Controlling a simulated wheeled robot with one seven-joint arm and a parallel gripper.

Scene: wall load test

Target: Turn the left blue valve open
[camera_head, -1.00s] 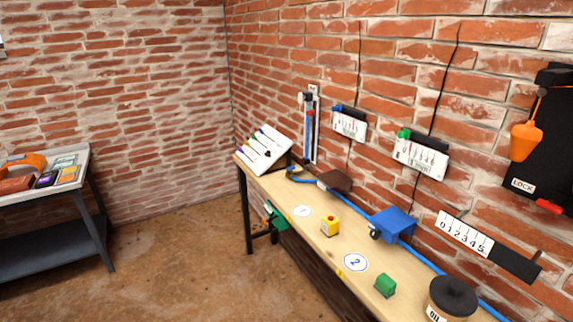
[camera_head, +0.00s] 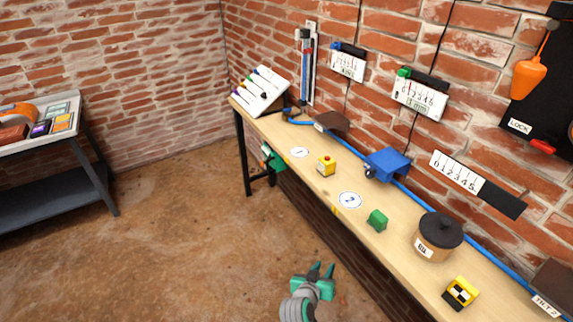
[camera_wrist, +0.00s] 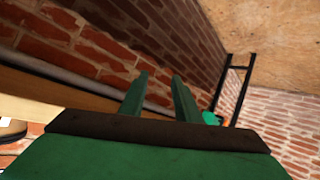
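No part is clearly recognisable as the left blue valve. Blue candidates are a small blue knob (camera_head: 335,46) on the left wall gauge and a blue block (camera_head: 388,163) with a dark round fitting at the bench's back edge. A blue hose (camera_head: 352,143) runs along the back of the bench. My green gripper (camera_head: 323,268) is low in front of the bench, over the floor, apart from these parts. In the wrist view its two fingers (camera_wrist: 159,77) are spread with nothing between them.
The wooden bench (camera_head: 320,185) runs along the brick wall. It bears a yellow button box (camera_head: 326,167), a green block (camera_head: 377,220), a lidded oil pot (camera_head: 438,237) and a yellow-black cube (camera_head: 460,293). A grey side table (camera_head: 65,110) stands left. The floor between is clear.

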